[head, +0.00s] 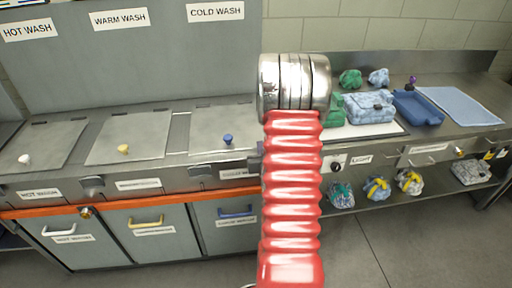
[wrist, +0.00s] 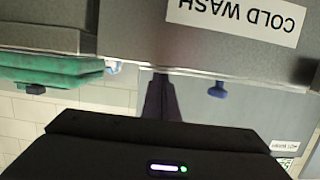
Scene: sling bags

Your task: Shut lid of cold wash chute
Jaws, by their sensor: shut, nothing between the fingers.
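The cold wash lid (head: 217,122) is a grey metal panel with a blue knob (head: 228,139), third from the left on the counter. It appears to lie flat, level with the other two lids. The blue knob also shows in the upside-down wrist view (wrist: 218,90). My gripper (wrist: 160,78) is shut and empty, with its dark fingertips close to the counter's front edge and to one side of the knob. I cannot tell whether they touch anything. In the head view my red arm hides most of it.
The warm wash lid (head: 128,135) and hot wash lid (head: 42,145) lie flat to the left. Several bundles sit on the shelf below.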

